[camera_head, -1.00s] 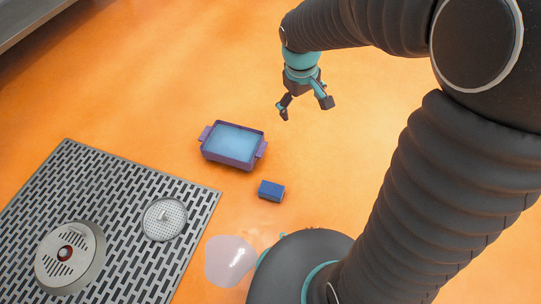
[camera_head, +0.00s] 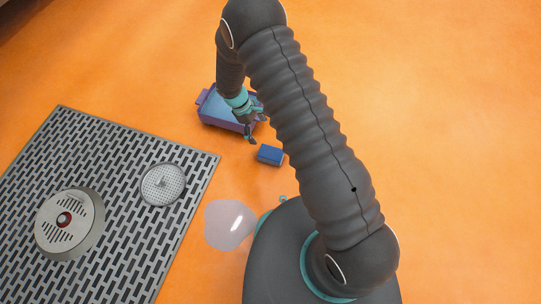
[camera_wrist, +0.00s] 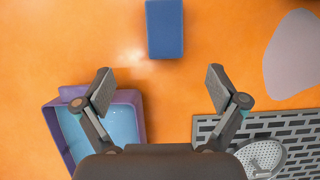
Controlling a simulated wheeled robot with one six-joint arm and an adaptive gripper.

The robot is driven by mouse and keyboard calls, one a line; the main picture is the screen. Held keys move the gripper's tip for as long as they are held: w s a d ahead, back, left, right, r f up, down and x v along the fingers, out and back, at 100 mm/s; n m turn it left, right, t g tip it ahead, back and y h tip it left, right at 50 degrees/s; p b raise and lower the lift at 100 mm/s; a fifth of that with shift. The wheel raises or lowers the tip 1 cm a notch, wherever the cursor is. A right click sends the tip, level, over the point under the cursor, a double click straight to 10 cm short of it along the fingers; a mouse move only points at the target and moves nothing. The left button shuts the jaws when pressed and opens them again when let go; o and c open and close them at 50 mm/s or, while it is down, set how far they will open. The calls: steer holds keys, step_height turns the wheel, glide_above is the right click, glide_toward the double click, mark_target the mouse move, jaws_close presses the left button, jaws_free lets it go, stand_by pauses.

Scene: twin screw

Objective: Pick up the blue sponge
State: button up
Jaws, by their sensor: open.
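The blue sponge (camera_head: 270,155) is a small rectangular block lying on the orange floor. In the wrist view the sponge (camera_wrist: 165,28) is at the top middle, ahead of the fingertips and roughly centred between them. My gripper (camera_head: 255,129) hangs beside the sponge, up and to its left in the head view, over the near right edge of the purple tub. In the wrist view my gripper (camera_wrist: 160,83) is open with nothing between its fingers. The fingers are apart from the sponge.
The purple tub (camera_head: 222,123) holds light blue water, partly hidden by my arm. A grey slotted grate (camera_head: 110,165) with a round drain cover (camera_head: 163,184) and a grey disc device (camera_head: 70,222) lies left. A pale puddle (camera_head: 229,225) lies below the sponge. The floor at right is clear.

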mark_target(270, 152)
steer(key=x, duration=0.4)
steer(key=b+x, duration=0.1)
steer(key=x, duration=0.4)
steer(key=shift+s+a+f, duration=0.1)
steer(key=shift+f, duration=0.3)
steer(key=shift+b+x, duration=0.3)
steer(key=shift+x, duration=2.3)
steer(key=shift+s+f+b, duration=0.2)
steer(key=shift+f+b, duration=0.05)
steer(key=shift+b, duration=0.15)
steer(key=c, duration=1)
